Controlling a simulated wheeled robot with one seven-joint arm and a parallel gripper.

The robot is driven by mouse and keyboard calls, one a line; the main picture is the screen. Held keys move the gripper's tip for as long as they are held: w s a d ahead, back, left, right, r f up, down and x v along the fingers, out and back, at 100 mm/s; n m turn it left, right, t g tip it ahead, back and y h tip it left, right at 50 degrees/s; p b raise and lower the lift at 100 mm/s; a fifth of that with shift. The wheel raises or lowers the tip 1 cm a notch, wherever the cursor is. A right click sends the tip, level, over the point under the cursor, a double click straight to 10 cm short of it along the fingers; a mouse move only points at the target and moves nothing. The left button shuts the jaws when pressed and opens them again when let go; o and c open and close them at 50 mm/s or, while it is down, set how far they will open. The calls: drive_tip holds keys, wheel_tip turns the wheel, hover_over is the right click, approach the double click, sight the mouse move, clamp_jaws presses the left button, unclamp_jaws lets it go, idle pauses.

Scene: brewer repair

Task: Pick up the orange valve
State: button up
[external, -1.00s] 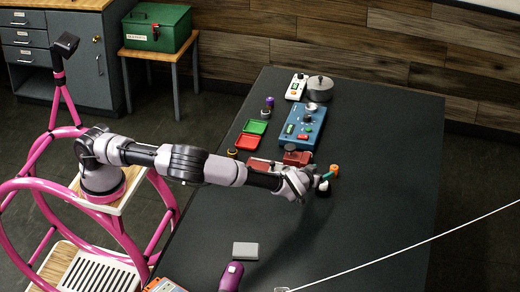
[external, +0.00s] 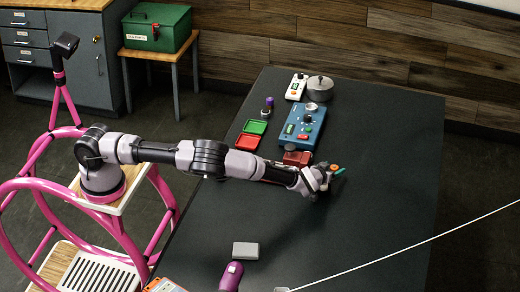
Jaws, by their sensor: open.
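The orange valve (external: 335,167) shows as a small orange spot on the dark table, right of the red block. My gripper (external: 337,176) is at the end of my outstretched arm, right beside the valve. The gripper is open. The gripper hides part of the valve, and I cannot tell whether a finger touches it or whether it lies between the fingers.
A red block (external: 297,158) and a blue control box (external: 301,126) are just behind my wrist. Green (external: 255,127) and red (external: 247,142) trays lie left of the box. A grey block (external: 245,249) lies nearer the front. The table's right side is clear.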

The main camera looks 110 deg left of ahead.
clamp_jaws()
